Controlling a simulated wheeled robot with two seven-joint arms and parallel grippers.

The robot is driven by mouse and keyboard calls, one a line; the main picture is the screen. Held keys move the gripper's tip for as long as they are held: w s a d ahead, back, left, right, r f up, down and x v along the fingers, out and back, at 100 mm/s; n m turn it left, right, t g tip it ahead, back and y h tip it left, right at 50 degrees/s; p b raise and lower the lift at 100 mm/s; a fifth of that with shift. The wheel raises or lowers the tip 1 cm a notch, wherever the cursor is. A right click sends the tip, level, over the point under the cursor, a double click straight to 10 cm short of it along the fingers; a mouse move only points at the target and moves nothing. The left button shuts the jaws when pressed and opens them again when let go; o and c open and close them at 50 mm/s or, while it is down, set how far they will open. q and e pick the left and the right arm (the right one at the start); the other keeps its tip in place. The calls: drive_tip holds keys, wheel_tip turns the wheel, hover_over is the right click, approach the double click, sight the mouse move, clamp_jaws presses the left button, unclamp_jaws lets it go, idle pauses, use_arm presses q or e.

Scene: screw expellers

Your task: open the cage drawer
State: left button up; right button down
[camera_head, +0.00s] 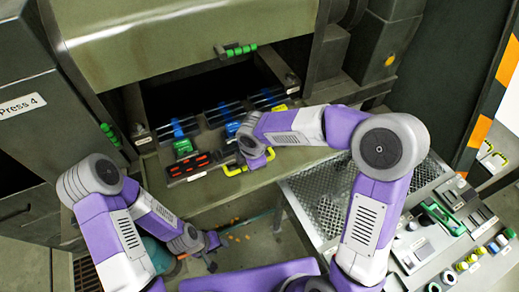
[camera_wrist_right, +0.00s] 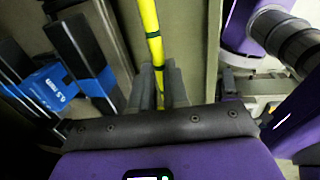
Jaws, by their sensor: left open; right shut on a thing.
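The cage drawer (camera_head: 215,138) sits in the dark opening of the press, with dark bars and blue clips along it. Its yellow handle (camera_head: 236,171) is at the front, partly hidden by my right gripper (camera_head: 256,160). In the right wrist view the yellow handle (camera_wrist_right: 151,38) runs down between the fingers of my right gripper (camera_wrist_right: 160,92), which is shut on it. A blue clip marked 0.5 mm (camera_wrist_right: 47,90) is left of the handle there. My left gripper (camera_head: 211,249) is open and empty, low in front of the press, apart from the drawer.
A raised green-grey cover (camera_head: 180,40) hangs above the opening. A red-and-black tool rack (camera_head: 189,166) lies left of the handle. A perforated metal tray (camera_head: 325,205) and a control panel (camera_head: 445,235) are at right. Orange bits (camera_head: 235,237) lie on the floor.

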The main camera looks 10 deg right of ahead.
drive_tip(key=shift+s, duration=0.25)
drive_tip(key=c, duration=1.1)
unclamp_jaws()
drive_tip(key=shift+r, duration=0.1)
drive_tip(key=r, duration=0.2)
drive_tip(key=s+r+p, duration=0.1)
drive_tip(key=r, duration=0.4)
drive_tip(key=shift+s+d+r, duration=0.15)
drive_tip(key=shift+s+d, duration=0.05)
drive_tip(key=shift+d, duration=0.05)
